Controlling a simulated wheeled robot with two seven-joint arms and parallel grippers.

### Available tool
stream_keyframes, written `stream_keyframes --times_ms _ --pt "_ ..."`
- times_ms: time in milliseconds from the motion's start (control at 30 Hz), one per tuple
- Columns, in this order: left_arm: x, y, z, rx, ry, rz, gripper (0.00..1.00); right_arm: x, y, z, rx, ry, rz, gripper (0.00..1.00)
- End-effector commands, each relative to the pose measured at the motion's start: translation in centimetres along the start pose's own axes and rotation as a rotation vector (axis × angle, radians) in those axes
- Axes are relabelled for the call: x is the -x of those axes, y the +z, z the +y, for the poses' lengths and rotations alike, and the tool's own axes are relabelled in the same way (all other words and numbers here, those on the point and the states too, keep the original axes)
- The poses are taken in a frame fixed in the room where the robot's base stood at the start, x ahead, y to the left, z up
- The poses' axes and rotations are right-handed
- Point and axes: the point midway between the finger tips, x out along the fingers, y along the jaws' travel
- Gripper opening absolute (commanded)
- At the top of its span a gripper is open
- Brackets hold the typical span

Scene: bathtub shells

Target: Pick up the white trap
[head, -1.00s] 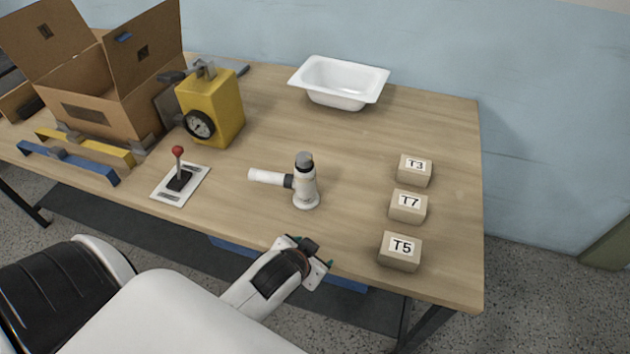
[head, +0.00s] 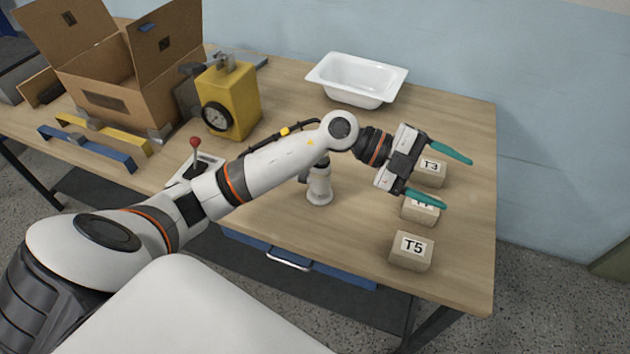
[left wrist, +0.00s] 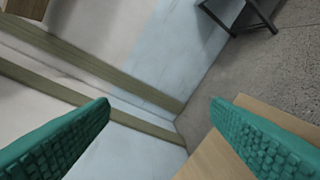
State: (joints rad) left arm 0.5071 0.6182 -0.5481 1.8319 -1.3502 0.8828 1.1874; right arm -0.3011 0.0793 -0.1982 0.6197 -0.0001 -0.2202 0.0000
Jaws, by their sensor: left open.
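The white trap (head: 319,188) stands upright on the wooden table in the head view. My left forearm crosses in front of its upper part and hides its side pipe. My left gripper (head: 457,181) is open and empty, right of the trap and above the blocks marked T3 and T7. Its two green fingers point to the right, away from the trap. In the left wrist view the open fingers (left wrist: 160,105) have nothing between them, and the trap does not show there. My right gripper is not in view.
Blocks T3 (head: 431,173), T7 (head: 418,212) and T5 (head: 411,251) stand at the table's right. A white tub (head: 357,96) is at the back. A yellow gauge box (head: 239,105), a red-knobbed lever (head: 195,145) and a cardboard box (head: 130,100) are left.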

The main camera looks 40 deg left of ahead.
Motion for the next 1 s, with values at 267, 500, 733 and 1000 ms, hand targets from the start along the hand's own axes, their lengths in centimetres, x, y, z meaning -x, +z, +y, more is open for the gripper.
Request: stream_keyframes --times_ms 267,500,733,1000 --pt "12.2 -8.4 -3.1 0.104 -0.729 0.483 0.72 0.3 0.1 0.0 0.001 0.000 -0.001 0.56" --pt "22.9 -10.3 -1.9 0.304 -0.982 0.879 0.72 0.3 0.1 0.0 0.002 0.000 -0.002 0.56" --pt "24.3 -11.1 -3.4 0.350 -1.019 0.942 0.72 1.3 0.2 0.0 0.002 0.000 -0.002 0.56" --pt "23.3 -13.3 -6.8 0.347 -1.015 0.939 0.72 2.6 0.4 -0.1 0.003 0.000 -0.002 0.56"
